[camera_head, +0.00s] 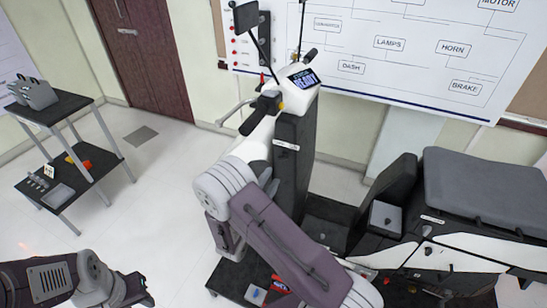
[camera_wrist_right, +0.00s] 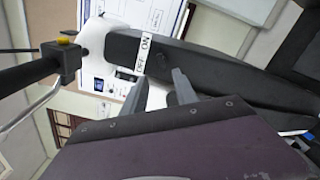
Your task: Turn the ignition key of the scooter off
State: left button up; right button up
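The scooter's dark front column (camera_head: 294,170) stands in the middle of the head view, below the handlebar. A white switch label (camera_head: 286,146) is on it; in the wrist view the label (camera_wrist_right: 143,54) reads ON and OFF. A small dark detail beside the label may be the ignition key; its setting cannot be made out. My right gripper (camera_wrist_right: 160,92) has its two fingers apart, with nothing seen between them, pointing at the column near the label. In the head view my right arm mostly hides it. My left gripper (camera_head: 134,290) is low at the left, away from the scooter; its fingers are unclear.
The handlebar grip (camera_head: 253,119) and brake lever stick out left of the column. The display (camera_head: 303,80) is lit on top. The grey seat (camera_head: 480,190) is at the right. A two-shelf cart (camera_head: 62,108) stands at the left, with clear floor between.

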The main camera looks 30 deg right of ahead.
aim_at(282, 159)
jog(key=p+x, duration=0.2)
jog(key=x, duration=0.6)
jog(key=shift+w+f, duration=0.1)
jog(key=shift+w, duration=0.05)
jog(key=shift+w+d, duration=0.25)
jog(key=shift+d, duration=0.3)
jog(key=shift+w, duration=0.15)
jog(key=shift+c, duration=0.6)
grip_shut()
